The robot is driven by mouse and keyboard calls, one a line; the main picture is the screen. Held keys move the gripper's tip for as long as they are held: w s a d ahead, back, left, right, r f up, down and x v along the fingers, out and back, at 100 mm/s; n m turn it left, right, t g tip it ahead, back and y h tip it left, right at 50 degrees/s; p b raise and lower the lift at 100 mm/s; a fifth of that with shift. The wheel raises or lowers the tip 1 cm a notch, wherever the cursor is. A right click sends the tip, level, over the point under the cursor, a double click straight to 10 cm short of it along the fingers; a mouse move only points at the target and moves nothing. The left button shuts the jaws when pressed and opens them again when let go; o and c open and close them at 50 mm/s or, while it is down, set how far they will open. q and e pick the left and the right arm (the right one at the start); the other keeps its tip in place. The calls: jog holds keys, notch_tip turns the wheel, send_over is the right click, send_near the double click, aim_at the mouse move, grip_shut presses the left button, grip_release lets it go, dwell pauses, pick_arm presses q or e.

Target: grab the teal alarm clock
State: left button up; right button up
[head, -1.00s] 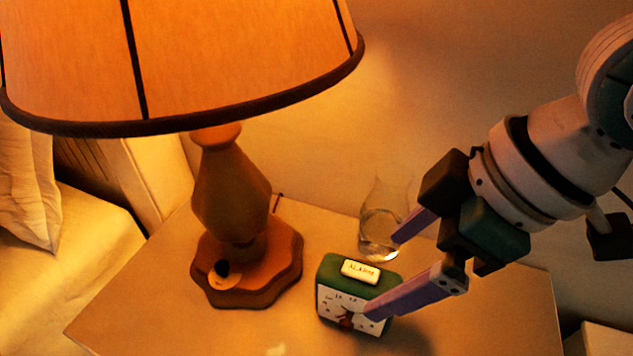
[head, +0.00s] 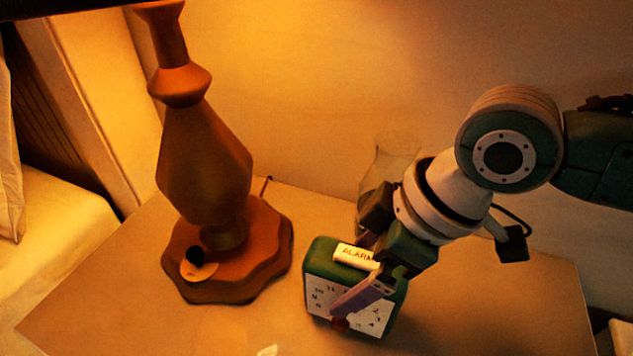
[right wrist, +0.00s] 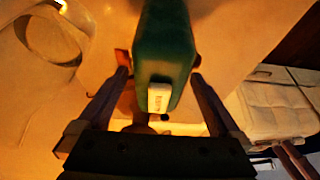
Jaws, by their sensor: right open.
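The teal alarm clock (head: 318,262) stands upright on the nightstand, right of the lamp base. It has a white dial and a white "ALARM" button on top. My right gripper (head: 352,290) is at the clock, with one finger in front of the dial; the other finger is hidden behind the clock in the head view. In the right wrist view the clock (right wrist: 165,45) lies between the two spread fingers of the gripper (right wrist: 160,82). A gap shows on the left side; the right fingertip is close to the clock's side. My left gripper is not in view.
A lamp (head: 205,165) with a wide wooden base stands left of the clock. A clear glass (head: 392,160) stands behind the gripper, close to the arm. The nightstand (head: 500,300) is bare to the right. A bed (head: 60,225) is at the left.

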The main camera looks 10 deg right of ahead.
jog(key=shift+f, duration=0.2)
jog(key=shift+w, duration=0.1)
grip_shut()
dwell(0.6)
